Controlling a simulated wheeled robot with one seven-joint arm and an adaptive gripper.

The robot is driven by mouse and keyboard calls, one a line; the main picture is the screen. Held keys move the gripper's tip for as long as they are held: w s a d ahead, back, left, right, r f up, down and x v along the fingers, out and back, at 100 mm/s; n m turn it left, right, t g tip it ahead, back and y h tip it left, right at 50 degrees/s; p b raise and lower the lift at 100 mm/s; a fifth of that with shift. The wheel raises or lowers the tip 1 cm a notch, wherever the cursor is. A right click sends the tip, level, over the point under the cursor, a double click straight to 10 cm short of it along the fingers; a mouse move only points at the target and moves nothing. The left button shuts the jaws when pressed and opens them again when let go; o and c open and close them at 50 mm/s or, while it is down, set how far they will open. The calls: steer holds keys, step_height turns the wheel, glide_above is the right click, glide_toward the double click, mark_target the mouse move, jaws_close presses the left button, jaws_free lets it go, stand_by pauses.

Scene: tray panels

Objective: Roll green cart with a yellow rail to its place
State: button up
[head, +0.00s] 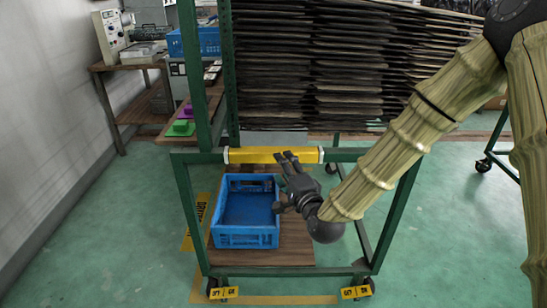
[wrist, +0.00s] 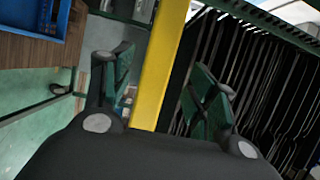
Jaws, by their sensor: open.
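The green cart (head: 190,215) stands in front of me, with its yellow rail (head: 247,155) across the near side at the top. Black tray panels (head: 320,75) are stacked in its upper part. My gripper (head: 287,158) is at the rail, right of its middle. In the wrist view, the yellow rail (wrist: 165,55) runs between the two open fingers of my gripper (wrist: 162,80), with a visible gap on both sides. My gripper hides part of the rail in the head view.
A blue crate (head: 248,242) sits low inside the cart frame on a wooden board (head: 265,257). Yellow tape (head: 280,299) marks the green floor. A workbench (head: 130,66) stands along the left wall. Another caster (head: 483,165) shows at right. Open floor lies left and right.

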steer(key=x, duration=0.8)
jaws_close()
